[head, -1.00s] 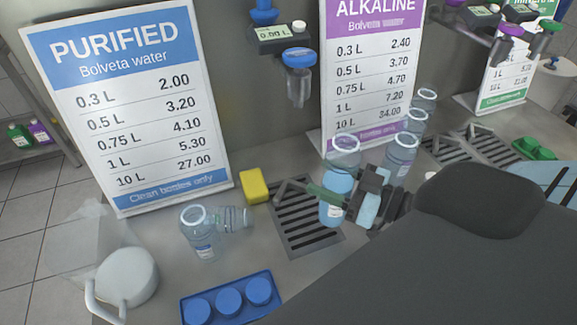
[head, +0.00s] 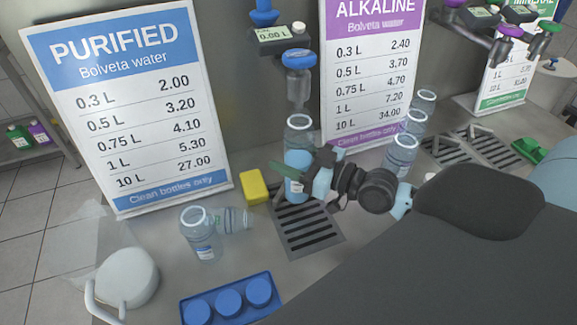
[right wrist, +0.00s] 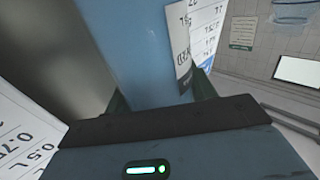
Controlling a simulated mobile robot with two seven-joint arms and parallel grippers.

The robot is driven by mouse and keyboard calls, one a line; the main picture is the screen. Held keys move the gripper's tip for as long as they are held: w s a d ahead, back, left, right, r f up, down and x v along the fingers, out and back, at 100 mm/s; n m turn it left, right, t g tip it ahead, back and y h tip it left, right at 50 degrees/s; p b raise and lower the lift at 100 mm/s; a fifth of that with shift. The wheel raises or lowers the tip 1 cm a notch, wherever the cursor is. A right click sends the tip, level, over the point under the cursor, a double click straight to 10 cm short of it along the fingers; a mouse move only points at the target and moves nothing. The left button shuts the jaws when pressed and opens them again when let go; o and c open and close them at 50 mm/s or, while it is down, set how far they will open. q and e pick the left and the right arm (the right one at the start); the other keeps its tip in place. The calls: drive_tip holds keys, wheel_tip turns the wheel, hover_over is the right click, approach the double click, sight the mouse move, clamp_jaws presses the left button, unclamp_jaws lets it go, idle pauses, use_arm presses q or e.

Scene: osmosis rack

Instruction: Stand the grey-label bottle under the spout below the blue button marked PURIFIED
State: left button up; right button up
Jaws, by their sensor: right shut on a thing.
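My right gripper (head: 297,178) is shut on a clear bluish bottle (head: 298,132), held upright over the back end of the drain grate (head: 305,228). The bottle has a pale label whose colour I cannot make out surely. In the right wrist view the bottle (right wrist: 140,45) fills the space between the fingers, its label edge at the right. The bottle's mouth is just below the clear spout (head: 298,88) with the blue top. Whether its base touches the grate I cannot tell. A blue knob (head: 264,16) is above the display. My left gripper is not in view.
A yellow sponge (head: 254,186) lies left of the grate. An upright bottle (head: 201,238) and a lying one (head: 238,219) are further left. Several bottles (head: 403,152) stand at the right. The PURIFIED sign (head: 125,100) and a blue cap tray (head: 228,300) flank the area.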

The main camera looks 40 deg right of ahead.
drive_tip(key=shift+w+r, duration=0.1)
drive_tip(key=shift+w, duration=0.35)
wheel_tip(320, 180, down, 4)
drive_tip(key=shift+s+r+b, duration=0.1)
drive_tip(key=shift+r+b, duration=0.05)
drive_tip(key=shift+b, duration=0.35)
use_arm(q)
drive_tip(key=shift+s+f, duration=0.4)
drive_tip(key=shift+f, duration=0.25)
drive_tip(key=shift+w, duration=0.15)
use_arm(e)
drive_tip(key=o, duration=1.2)
drive_tip(key=shift+o, duration=0.2)
